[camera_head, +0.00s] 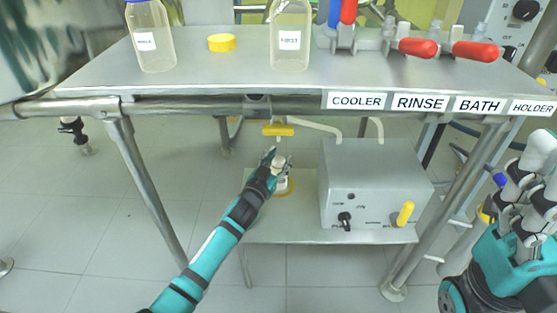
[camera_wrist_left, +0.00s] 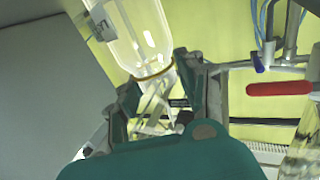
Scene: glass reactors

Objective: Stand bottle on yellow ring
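My left gripper (camera_head: 275,162) is in front of the steel table, over the lower shelf, beside a small whitish object (camera_head: 281,182). A clear labelled bottle (camera_head: 291,40) and a blue-capped bottle (camera_head: 151,40) stand on the tabletop.
A yellow round piece (camera_head: 221,42) sits between the tabletop bottles. A grey box (camera_head: 372,185) with a yellow knob occupies the shelf's right. A yellow valve handle (camera_head: 278,130) hangs under the table edge. Red handles (camera_head: 418,47) are at right.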

